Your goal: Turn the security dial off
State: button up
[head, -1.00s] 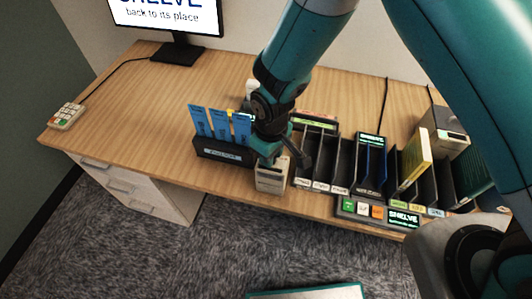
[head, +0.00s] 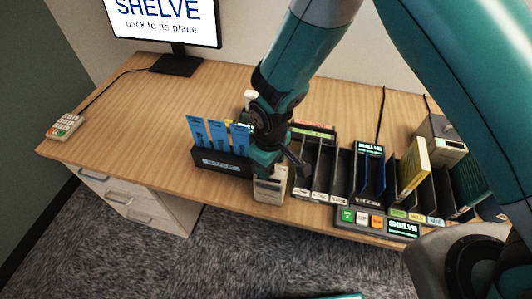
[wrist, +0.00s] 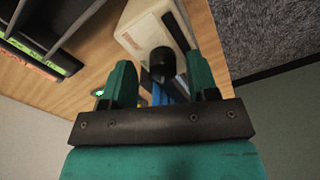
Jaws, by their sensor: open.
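A beige box (head: 269,190) stands at the front edge of the desk, below my gripper (head: 266,166) in the head view. In the wrist view the beige box (wrist: 145,32) carries a black round knob (wrist: 162,62), which looks like the security dial. My gripper (wrist: 162,82) is open, with one teal finger on each side of the knob in the picture. I cannot tell whether the fingers touch it. The dial's markings are not readable, and my gripper hides the dial in the head view.
A black holder (head: 221,163) with blue cards stands left of the box. Black upright slots (head: 322,170) stand close on its right, with a button panel (head: 375,222) in front. A keypad (head: 65,127) lies far left. The desk's left middle (head: 130,110) is clear.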

notch_tip(320, 180, up, 17)
jog(key=b, duration=0.2)
jog(key=shift+r+b, duration=0.2)
jog(key=shift+b, duration=0.15)
jog(key=s+d+r+m+y, duration=0.1)
jog(key=s+d+r+y, duration=0.1)
jog(key=s+d+r, duration=0.3)
jog(key=s+d+r+m+y, duration=0.1)
jog(key=s+d+r, duration=0.3)
jog(key=s, duration=0.8)
jog(key=shift+d+r+m+y, duration=0.35)
jog(key=shift+d+y, duration=0.25)
jog(key=shift+d, duration=0.2)
